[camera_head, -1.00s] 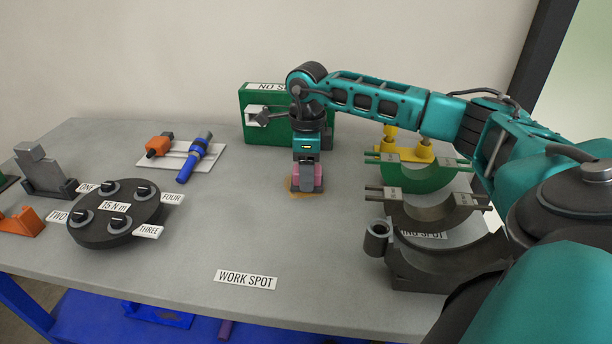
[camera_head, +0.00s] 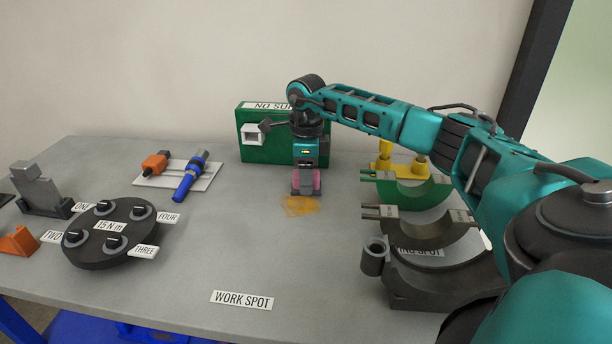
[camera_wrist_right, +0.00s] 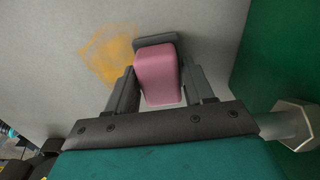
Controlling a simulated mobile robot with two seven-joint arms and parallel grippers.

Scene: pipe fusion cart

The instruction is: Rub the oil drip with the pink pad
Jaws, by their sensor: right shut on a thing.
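The oil drip (camera_head: 299,207) is an orange-brown smear on the grey bench top, in front of the green box. It also shows in the wrist view (camera_wrist_right: 108,53), left of the pad. The pink pad (camera_wrist_right: 157,78) has a dark grey plate at one end. My right gripper (camera_head: 306,184) points down and is shut on the pink pad, a finger on each side. In the head view the pad is at the back edge of the smear, partly hidden by the fingers. I cannot tell whether it touches the bench. My left gripper is not in view.
The green box (camera_head: 270,148) with a grey fitting stands close behind the gripper. Half-round clamp shells (camera_head: 425,232) are at right. The front middle is clear.

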